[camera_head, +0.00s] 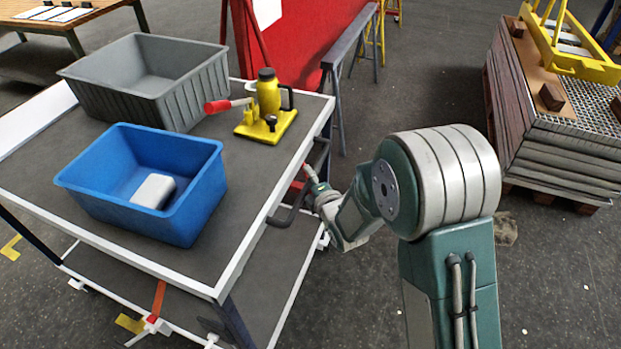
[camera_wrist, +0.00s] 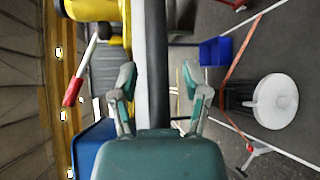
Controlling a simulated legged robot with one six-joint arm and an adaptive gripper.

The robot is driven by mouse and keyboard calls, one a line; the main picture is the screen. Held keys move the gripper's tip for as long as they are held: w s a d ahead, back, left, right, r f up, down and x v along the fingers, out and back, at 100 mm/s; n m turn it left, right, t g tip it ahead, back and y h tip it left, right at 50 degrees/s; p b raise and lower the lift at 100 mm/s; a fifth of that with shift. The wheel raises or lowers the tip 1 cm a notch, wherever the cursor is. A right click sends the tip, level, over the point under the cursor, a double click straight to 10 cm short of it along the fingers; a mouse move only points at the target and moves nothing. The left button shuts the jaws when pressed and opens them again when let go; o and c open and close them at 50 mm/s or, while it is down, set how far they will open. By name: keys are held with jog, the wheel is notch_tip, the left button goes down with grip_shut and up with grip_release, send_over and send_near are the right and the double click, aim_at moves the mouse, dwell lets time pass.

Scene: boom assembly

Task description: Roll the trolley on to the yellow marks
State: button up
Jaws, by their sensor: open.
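The trolley (camera_head: 232,250) has a dark top with white edges and a lower shelf. It carries a blue bin, a grey bin and a yellow jack. A dark handle (camera_head: 291,207) sticks out from its right side. Yellow marks lie on the floor at the left (camera_head: 11,248) and by the near left corner (camera_head: 130,323). My gripper (camera_head: 309,183) is at the trolley's right edge, close to the handle. In the wrist view my gripper (camera_wrist: 158,80) is open, with a dark bar between its fingers. I cannot tell whether they touch it.
The blue bin (camera_head: 100,205) holds a white block. The grey bin (camera_head: 105,92) and yellow jack (camera_head: 268,98) stand behind it. A red panel (camera_head: 310,30) and sawhorse stand behind the trolley. A stacked pallet (camera_head: 560,150) is at the right.

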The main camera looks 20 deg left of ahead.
grip_shut()
